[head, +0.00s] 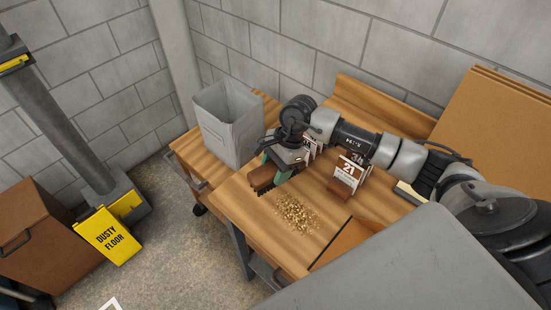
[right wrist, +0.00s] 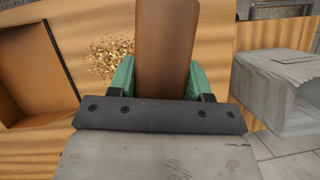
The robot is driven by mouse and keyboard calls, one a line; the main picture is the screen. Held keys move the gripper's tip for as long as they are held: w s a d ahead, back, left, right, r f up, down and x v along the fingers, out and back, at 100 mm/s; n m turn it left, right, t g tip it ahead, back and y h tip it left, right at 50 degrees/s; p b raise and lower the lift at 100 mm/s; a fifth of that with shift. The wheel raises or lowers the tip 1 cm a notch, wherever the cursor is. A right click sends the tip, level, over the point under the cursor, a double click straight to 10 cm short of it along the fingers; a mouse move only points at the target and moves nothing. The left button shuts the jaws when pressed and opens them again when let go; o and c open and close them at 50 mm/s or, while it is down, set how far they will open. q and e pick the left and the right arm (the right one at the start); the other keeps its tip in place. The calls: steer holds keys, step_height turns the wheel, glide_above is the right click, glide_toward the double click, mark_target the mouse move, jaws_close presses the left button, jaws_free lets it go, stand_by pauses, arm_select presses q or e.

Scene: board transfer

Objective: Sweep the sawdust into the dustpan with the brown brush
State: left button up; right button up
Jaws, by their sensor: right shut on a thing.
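The sawdust (head: 297,213) is a loose golden pile on the wooden bench, near its front edge; it also shows in the right wrist view (right wrist: 108,58). My right gripper (head: 279,166) has green fingers and is shut on the brown brush (head: 262,178). The brush's dark bristles face down at the bench, to the left of the pile and apart from most of it. In the right wrist view the brown handle (right wrist: 165,45) runs between the fingers. My left gripper is not in view.
A grey bin (head: 228,125) stands at the bench's left end. A block with a "21" card (head: 348,172) stands behind the sawdust. Brown boards (head: 497,120) lean at the back right. A yellow "DUSTY FLOOR" sign (head: 108,236) is off the bench at left.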

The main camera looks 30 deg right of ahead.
steer(key=shift+w+d+f, duration=0.15)
steer(key=shift+d+f, duration=0.1)
steer(key=shift+f, duration=0.25)
step_height(320, 180, down, 3)
steer(key=shift+f+b, duration=0.2)
steer(key=shift+b, duration=0.9)
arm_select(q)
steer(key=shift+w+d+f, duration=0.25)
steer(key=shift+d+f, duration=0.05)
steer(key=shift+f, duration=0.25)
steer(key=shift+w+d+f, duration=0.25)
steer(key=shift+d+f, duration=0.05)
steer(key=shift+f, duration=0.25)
arm_select(e)
steer(key=shift+f, duration=0.4)
